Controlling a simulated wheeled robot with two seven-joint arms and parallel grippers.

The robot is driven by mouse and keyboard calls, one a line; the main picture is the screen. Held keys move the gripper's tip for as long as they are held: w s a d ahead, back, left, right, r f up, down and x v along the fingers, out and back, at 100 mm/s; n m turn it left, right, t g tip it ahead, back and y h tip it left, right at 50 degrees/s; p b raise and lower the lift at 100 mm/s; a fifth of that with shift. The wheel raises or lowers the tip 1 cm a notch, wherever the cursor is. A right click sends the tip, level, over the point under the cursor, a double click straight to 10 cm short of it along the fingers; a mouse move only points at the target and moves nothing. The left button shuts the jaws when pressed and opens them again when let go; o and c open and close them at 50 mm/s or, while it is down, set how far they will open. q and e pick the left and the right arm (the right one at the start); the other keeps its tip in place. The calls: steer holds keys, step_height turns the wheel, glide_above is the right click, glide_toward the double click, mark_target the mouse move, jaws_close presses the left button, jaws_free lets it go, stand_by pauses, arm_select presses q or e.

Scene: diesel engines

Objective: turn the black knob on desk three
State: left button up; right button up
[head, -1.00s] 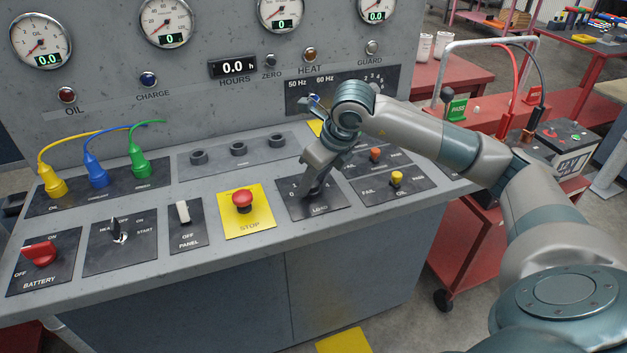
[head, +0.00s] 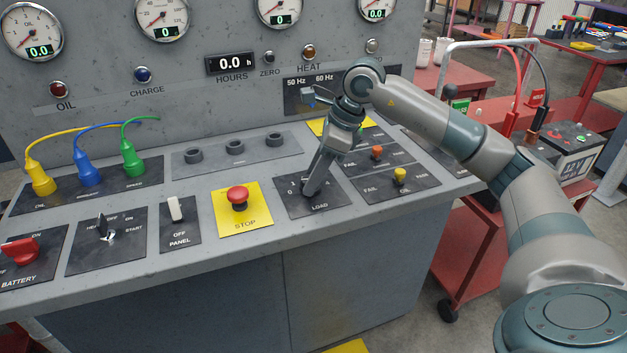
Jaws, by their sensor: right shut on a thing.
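The black knob (head: 308,193) sits on the dark LOAD plate (head: 328,203) of the grey desk, right of the yellow STOP plate. It is mostly hidden by the gripper, so I cannot tell exactly which mark it points to. My right gripper (head: 314,181) reaches down from the upper right and is shut on the knob, its fingers slanting down to the left. My left gripper is not in view.
A red STOP button (head: 238,196) stands just left of the LOAD plate. Orange (head: 376,152) and yellow (head: 399,175) buttons stand to its right. Yellow, blue and green plugs with cables rise at the left. A red cart (head: 465,245) is beside the desk.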

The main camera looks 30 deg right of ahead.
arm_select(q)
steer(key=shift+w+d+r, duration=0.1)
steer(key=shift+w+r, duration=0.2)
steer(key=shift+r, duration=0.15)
arm_select(e)
steer(key=shift+n, duration=0.4)
steer(key=o, duration=1)
steer(key=shift+o, duration=0.2)
